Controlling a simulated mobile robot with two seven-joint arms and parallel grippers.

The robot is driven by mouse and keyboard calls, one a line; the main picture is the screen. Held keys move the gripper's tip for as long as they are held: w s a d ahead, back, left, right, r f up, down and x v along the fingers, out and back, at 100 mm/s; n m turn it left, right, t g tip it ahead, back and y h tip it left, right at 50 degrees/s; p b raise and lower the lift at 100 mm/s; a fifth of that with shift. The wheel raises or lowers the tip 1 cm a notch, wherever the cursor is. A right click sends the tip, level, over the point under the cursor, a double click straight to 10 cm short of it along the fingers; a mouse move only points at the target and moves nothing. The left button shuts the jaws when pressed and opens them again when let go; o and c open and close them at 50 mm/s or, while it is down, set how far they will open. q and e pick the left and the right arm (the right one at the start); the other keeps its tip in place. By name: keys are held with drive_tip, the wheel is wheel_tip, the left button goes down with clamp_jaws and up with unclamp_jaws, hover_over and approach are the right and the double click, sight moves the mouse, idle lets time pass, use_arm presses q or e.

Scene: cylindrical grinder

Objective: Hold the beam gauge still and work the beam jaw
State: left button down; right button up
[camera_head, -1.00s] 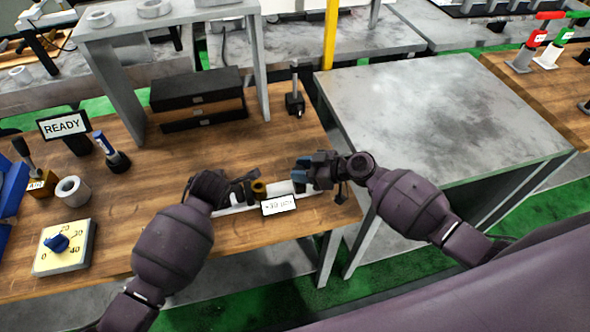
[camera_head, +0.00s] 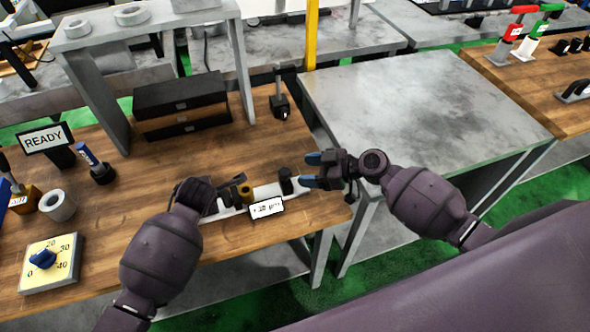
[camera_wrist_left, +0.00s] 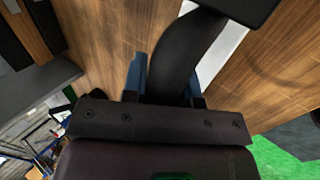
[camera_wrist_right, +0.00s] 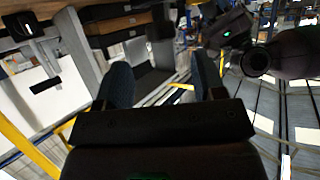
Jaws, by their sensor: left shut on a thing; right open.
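The beam gauge is a pale bar (camera_head: 232,211) lying along the front of the wooden bench, with a small white display (camera_head: 266,208) whose text is too small to read surely. A short brass-coloured cylinder (camera_head: 245,194) stands at its middle. The black beam jaw (camera_head: 286,181) stands near the bar's right end. My left gripper (camera_wrist_left: 165,78) is shut on a black curved part (camera_wrist_left: 188,50) at the gauge's left end; in the head view the hand mostly hides this grip. My right gripper (camera_head: 310,170) is open and empty, just right of the beam jaw and apart from it.
A dial plate (camera_head: 50,263) with a blue knob, a READY sign (camera_head: 45,138) and a grey ring (camera_head: 57,204) are at the left. A black drawer box (camera_head: 182,105) and a small black stand (camera_head: 280,105) are behind. A bare grey table (camera_head: 420,85) adjoins at right.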

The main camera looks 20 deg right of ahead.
use_arm(q)
drive_tip(key=shift+d, duration=0.1)
use_arm(e)
drive_tip(key=v, duration=0.6)
drive_tip(key=shift+s+d, duration=0.1)
use_arm(q)
drive_tip(key=c, duration=0.8)
unclamp_jaws()
drive_tip(key=shift+s+r, duration=0.1)
drive_tip(key=v, duration=1.1)
drive_tip(key=shift+s+r, duration=0.15)
drive_tip(key=shift+r, duration=0.25)
